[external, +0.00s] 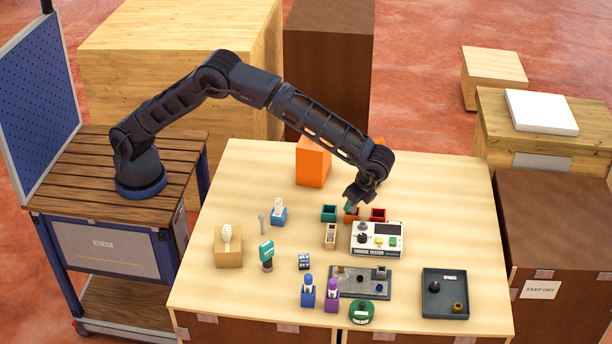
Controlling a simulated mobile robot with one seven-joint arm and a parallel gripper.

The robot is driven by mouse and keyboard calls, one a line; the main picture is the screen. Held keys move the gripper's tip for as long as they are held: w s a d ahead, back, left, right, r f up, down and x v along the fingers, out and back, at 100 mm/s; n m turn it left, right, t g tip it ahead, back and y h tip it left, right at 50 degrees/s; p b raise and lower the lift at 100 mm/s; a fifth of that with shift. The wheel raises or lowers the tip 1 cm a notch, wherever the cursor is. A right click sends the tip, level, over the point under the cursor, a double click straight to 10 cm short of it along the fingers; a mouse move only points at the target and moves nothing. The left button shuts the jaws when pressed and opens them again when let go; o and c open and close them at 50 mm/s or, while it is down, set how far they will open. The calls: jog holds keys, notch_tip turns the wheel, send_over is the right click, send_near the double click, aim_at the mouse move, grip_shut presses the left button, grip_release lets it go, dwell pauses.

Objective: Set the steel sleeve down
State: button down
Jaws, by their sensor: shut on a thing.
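My gripper (351,204) is at the end of the arm, pointing down over the row of small open bins behind the white tester box. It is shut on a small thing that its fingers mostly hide. I take this to be the steel sleeve, but its shape and colour cannot be made out. The gripper is just above or at the orange bin (351,218), between the teal bin (329,213) and the red bin (378,215). Whether the held thing touches the bin cannot be told.
The tester box (376,252) stands just in front of the bins. A grey fixture plate (345,293), a dark tray (432,309) with small parts, and several bottles, including a purple one (332,300), are nearer. An orange block (312,160) stands behind. The table's right rear is clear.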

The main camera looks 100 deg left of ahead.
jog(key=shift+s+f, duration=0.1)
jog(key=shift+f, duration=0.4)
